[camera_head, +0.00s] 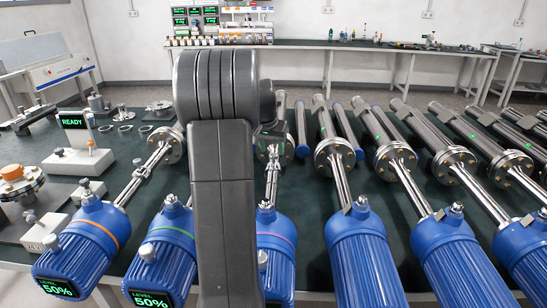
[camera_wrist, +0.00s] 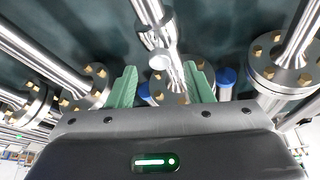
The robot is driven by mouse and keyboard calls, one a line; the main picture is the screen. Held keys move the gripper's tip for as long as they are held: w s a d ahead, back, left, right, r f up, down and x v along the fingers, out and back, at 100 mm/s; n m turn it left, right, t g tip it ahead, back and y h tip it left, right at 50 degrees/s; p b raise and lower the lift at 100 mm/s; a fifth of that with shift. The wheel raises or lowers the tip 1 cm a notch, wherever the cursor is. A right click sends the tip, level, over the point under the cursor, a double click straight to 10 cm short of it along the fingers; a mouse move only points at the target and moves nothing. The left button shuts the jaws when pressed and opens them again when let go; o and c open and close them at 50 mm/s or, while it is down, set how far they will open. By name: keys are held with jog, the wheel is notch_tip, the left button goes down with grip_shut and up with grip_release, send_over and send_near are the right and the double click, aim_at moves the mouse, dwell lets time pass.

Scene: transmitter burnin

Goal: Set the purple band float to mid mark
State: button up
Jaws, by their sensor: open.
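The transmitter with the pink-purple band (camera_head: 279,239) has a blue housing (camera_head: 280,262), partly hidden behind my arm. Its steel stem (camera_head: 272,185) runs back to a bolted flange. My gripper's fingers are hidden in the head view. In the wrist view, my gripper (camera_wrist: 162,82) is open, with one green finger on each side of a steel stem and its flange. A small fitting with a pale round knob (camera_wrist: 159,61) sits on that stem, just beyond the fingertips; it looks like the float. I see no contact. No level readout for this transmitter shows.
Neighbouring transmitters with an orange band (camera_head: 103,232) and a green band (camera_head: 172,233) stand left, both displays reading 50%. Several more blue transmitters (camera_head: 362,255) stand close on the right. A READY display (camera_head: 73,122) is at left. Stems and flanges crowd the dark bench.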

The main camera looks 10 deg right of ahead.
aim_at(273, 155)
jog(key=shift+x, duration=2.3)
jog(key=shift+s, duration=0.1)
grip_shut()
